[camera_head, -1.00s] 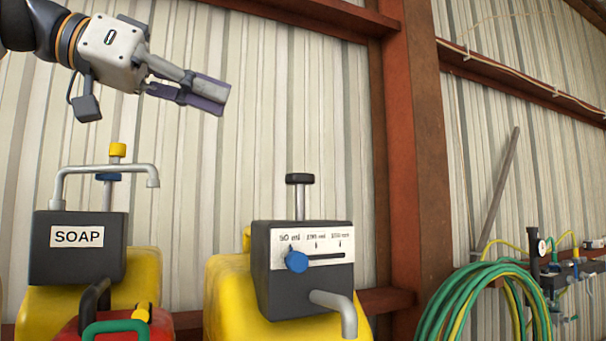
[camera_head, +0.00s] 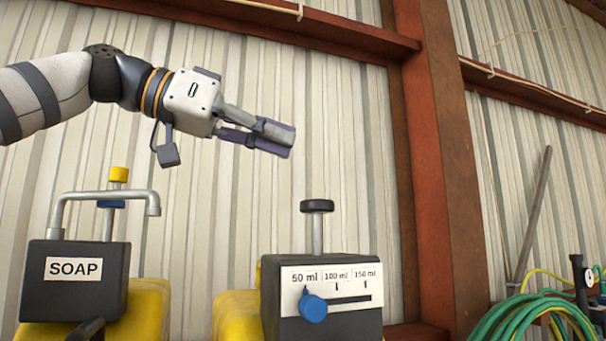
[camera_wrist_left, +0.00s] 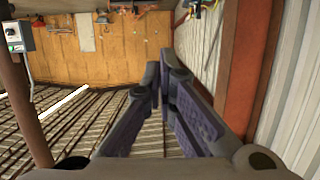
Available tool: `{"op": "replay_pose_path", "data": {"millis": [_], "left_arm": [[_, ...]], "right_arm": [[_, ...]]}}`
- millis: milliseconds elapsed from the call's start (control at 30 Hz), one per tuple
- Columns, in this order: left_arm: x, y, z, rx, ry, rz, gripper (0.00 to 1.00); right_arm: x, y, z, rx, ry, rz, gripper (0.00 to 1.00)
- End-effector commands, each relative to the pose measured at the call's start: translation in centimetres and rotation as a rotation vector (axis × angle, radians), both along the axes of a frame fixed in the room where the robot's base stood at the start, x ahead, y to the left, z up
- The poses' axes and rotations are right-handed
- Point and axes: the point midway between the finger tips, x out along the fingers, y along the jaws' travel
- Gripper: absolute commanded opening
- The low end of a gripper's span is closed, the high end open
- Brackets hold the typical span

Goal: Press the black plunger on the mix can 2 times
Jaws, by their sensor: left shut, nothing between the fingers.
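The mix can is a yellow can (camera_head: 236,318) with a dark box (camera_head: 271,300) on top. The box carries a white scale marked 50, 100 and 150 ml, with a blue knob (camera_head: 313,308) at the 50 ml end. Its black plunger (camera_head: 317,206) stands raised on a metal rod above the box. My left gripper (camera_head: 288,142) is shut and empty, above and slightly left of the plunger, with a clear gap between them in the picture. Its closed fingers also show in the left wrist view (camera_wrist_left: 160,85). My right gripper is not in view.
A soap can (camera_head: 150,305) with a bent metal spout and a yellow-topped rod (camera_head: 119,175) stands to the left. A rust-red steel post (camera_head: 440,170) rises at the right. Green and yellow hose (camera_head: 535,315) hangs at lower right. The wall behind is corrugated metal.

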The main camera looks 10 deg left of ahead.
Motion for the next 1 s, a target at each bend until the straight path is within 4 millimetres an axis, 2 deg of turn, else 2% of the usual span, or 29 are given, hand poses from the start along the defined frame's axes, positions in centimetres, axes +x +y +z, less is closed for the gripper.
{"op": "replay_pose_path", "data": {"millis": [100,200,467,867,1000], "left_arm": [[1.5,-2.2,-0.8,0.002,0.003,-0.003,0.00],[2.4,-3.5,-1.5,0.000,0.003,-0.001,0.00],[2.1,-3.3,-4.5,-0.002,-0.001,0.000,0.00],[2.3,-3.3,-5.0,-0.002,-0.001,0.001,0.00],[4.0,-3.2,-5.8,-0.001,0.006,0.002,0.00]], "right_arm": [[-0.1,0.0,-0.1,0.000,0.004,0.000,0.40],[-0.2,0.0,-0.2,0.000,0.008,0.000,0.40],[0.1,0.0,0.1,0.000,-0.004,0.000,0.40],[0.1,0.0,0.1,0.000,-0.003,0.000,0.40],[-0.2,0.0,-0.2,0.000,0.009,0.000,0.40]]}}
